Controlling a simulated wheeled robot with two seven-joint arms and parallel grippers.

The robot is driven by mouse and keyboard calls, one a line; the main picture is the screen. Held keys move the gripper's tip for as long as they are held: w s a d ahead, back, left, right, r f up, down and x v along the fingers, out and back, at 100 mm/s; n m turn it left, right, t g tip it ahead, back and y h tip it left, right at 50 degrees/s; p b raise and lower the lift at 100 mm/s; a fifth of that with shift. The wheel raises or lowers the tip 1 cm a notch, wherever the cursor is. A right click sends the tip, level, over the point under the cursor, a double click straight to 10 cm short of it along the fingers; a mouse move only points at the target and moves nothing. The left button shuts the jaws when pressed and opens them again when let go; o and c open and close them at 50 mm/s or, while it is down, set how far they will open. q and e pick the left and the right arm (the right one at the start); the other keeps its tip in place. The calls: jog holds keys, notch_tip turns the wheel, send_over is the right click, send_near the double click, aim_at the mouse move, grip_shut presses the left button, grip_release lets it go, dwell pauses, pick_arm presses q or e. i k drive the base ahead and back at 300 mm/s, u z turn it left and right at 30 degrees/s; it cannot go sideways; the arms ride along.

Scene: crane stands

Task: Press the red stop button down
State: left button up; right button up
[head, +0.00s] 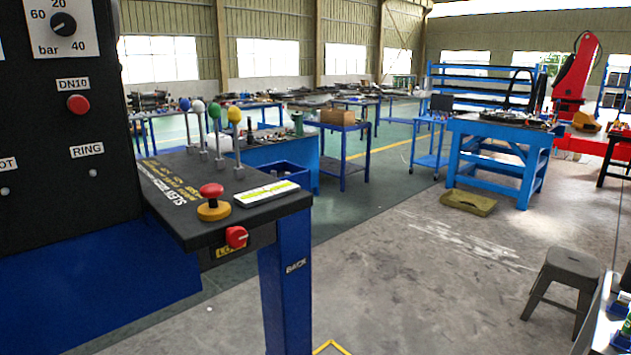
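A red mushroom-shaped stop button (211,190) stands on a yellow round base (213,211) on the dark top of the control stand (180,222). It sits near the front edge of that top, and a short stem shows between its red cap and the base. Neither of my grippers is in the head view, and nothing touches the button.
Levers with blue, white, green and yellow knobs (234,115) rise behind the button. A white-and-green device (266,193) lies right of it. A red knob (236,237) is on the front face. A black panel (60,170) stands left. A stool (566,280) is far right; open floor lies between.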

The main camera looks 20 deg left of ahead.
aim_at(211, 191)
jog(key=z, duration=0.35)
jog(key=i, duration=3.15)
jog(key=u, duration=3.75)
jog(key=i, duration=0.5)
jog(key=z, duration=0.05)
